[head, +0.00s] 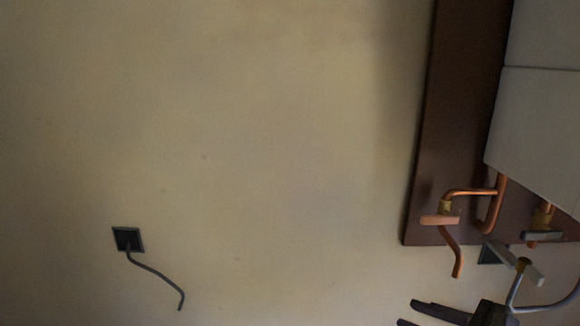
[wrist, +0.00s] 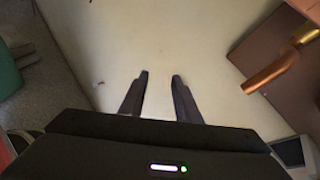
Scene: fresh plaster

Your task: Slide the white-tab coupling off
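In the head view, a coupling with a pale whitish tab (head: 530,268) sits at the lower right, on a grey hose or pipe beside a dark wall plate. A second coupling with a greyish tab (head: 543,236) is just above it on copper pipe, and one with an orange-pink tab (head: 440,219) is to the left. I cannot be sure which tab counts as white. My gripper (head: 408,313) is at the bottom edge, left of and below the couplings, partly cut off. In the wrist view my gripper (wrist: 160,75) is open and empty, its fingers apart in front of bare wall.
A brown board (head: 445,110) with pale grey panels (head: 540,120) fills the right side. Copper pipe (wrist: 275,76) juts out at the right of the wrist view. A dark wall plate with a cable (head: 128,239) is at the left. The middle wall is clear.

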